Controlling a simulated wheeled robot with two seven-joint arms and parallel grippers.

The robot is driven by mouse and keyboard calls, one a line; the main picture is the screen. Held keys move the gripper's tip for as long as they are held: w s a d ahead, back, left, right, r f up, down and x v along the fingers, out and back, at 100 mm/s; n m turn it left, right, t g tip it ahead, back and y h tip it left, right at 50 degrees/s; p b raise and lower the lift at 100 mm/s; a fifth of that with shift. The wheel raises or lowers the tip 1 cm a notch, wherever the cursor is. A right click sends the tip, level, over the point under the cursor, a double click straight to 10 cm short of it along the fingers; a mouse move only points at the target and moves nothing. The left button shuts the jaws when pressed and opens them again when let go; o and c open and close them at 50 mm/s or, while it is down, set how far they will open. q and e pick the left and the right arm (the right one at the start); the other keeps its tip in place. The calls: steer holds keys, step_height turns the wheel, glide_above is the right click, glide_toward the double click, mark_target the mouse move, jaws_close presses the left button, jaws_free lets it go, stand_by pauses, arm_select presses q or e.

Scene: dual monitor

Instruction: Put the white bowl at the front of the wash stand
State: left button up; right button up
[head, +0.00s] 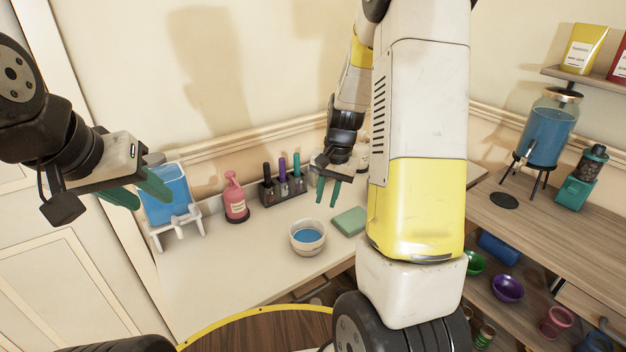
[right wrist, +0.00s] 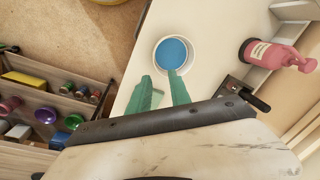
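The white bowl (head: 307,243), with a blue inside, stands upright on the pale top of the wash stand (head: 240,275), a little in from its front edge. It also shows in the right wrist view (right wrist: 158,58), just beyond the fingertips. My right gripper (head: 328,199) is over the wash stand, behind and above the bowl. Its two green fingers are apart with nothing between them; in the right wrist view they (right wrist: 160,80) point toward the bowl. My left gripper (head: 155,200) is open and empty at the left, in front of a blue tank.
A green block (head: 349,221) lies right of the bowl. A pink pump bottle (head: 235,197), a dark holder with bottles (head: 283,187) and the blue tank (head: 166,195) on a white stand line the back. A wooden shelf unit (head: 530,230) stands right. The front left top is clear.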

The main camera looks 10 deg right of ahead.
steer(key=s+a+r+n+t, duration=0.15)
steer(key=s+r, duration=0.25)
steer(key=r, duration=0.4)
steer(key=s+a+r+n+t, duration=0.1)
steer(key=s+a+r+n, duration=0.15)
steer(key=s+r, duration=0.35)
steer(key=s+a+r+n+t, duration=0.2)
steer(key=s+r, duration=0.5)
steer(key=s, duration=0.3)
steer(key=shift+a+n+y, duration=0.3)
steer(key=shift+n+y, duration=0.1)
